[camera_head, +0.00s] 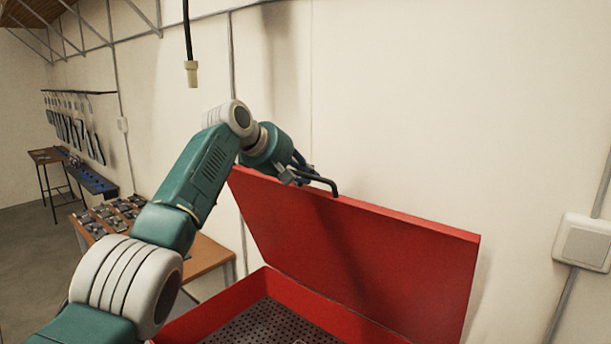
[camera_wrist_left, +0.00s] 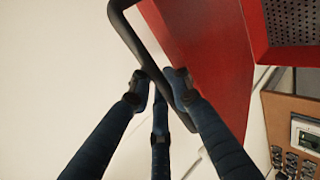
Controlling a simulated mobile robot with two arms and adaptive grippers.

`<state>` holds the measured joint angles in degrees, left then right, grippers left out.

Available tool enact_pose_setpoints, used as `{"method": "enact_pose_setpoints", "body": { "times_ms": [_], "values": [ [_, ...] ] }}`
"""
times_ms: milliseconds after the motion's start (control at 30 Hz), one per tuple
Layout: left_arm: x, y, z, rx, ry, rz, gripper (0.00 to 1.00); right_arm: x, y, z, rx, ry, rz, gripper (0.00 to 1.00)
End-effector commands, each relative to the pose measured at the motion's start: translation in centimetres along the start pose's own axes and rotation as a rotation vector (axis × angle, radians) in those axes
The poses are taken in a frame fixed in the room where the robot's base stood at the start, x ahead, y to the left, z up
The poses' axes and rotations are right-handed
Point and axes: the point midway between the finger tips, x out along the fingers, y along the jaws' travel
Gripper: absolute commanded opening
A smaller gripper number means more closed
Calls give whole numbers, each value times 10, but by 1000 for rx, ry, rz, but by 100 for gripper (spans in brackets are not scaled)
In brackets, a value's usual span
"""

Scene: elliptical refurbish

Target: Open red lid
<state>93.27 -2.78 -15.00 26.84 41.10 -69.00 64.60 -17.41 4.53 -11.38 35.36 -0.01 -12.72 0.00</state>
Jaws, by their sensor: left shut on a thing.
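The red lid (camera_head: 370,255) stands raised, tilted up at the back of the red box (camera_head: 235,310) in the head view. It also shows in the left wrist view (camera_wrist_left: 215,65). A dark bar handle (camera_head: 322,181) sits at the lid's upper edge, and it crosses the left wrist view (camera_wrist_left: 140,45). My left gripper (camera_head: 300,178) is at the lid's top edge. In the left wrist view its fingers (camera_wrist_left: 160,88) are closed around the handle. The box's inside shows a dark perforated floor. My right gripper is not in view.
A wooden table (camera_head: 208,255) with small parts (camera_head: 110,212) stands to the left behind my arm. A pale wall is close behind the lid, with a switch box (camera_head: 585,242) at the right. A cable with a connector (camera_head: 192,75) hangs above.

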Motion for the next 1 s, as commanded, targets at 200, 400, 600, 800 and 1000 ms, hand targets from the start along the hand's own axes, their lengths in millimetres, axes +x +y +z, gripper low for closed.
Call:
{"method": "enact_pose_setpoints", "body": {
  "times_ms": [200,400,600,800,1000],
  "values": [
    [2,-3,1,-3,-4,-5,19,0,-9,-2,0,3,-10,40],
    [1,-2,0,-2,-2,-4,35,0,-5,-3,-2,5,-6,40],
    [0,-1,0,-2,-2,-2,35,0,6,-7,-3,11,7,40],
    [-12,1,0,0,-3,3,35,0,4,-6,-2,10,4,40],
    [-42,1,-1,1,1,3,35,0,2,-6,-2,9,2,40]
  ]
}}
